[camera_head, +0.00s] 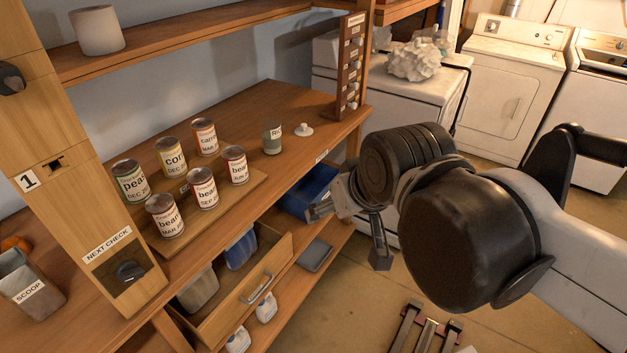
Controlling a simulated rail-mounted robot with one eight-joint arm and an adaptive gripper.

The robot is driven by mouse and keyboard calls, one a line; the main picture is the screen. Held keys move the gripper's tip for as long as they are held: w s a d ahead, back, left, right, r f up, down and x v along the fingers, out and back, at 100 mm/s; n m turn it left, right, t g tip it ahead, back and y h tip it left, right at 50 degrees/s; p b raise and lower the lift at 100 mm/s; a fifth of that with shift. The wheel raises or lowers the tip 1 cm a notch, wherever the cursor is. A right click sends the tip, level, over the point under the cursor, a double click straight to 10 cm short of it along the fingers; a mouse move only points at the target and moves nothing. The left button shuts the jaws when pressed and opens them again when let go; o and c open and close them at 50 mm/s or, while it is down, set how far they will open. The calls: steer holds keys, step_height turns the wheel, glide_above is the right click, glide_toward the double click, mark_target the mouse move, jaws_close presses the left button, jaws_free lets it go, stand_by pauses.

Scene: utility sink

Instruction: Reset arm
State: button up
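My gripper (350,230) is in front of the shelf's right end, above the floor and apart from the counter. Its two fingers look spread, one toward the blue bin and one pointing down, with nothing seen between them. My arm's wrist partly hides the gripper's base. The arm reaches in from the right edge of the view, bent at a dark, thick joint.
Several labelled cans (203,188) stand on a wooden board on the counter (265,105). A can (272,138) and a white knob-like item (304,130) stand further right. Below are a blue bin (308,190) and an open drawer (262,290). White machines (505,85) stand behind.

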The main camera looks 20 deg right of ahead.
steer(key=shift+s+f, duration=0.6)
steer(key=shift+s, duration=0.25)
step_height(320, 180, down, 4)
steer(key=b, duration=0.3)
steer(key=shift+r+b, duration=0.2)
steer(key=shift+b, duration=0.15)
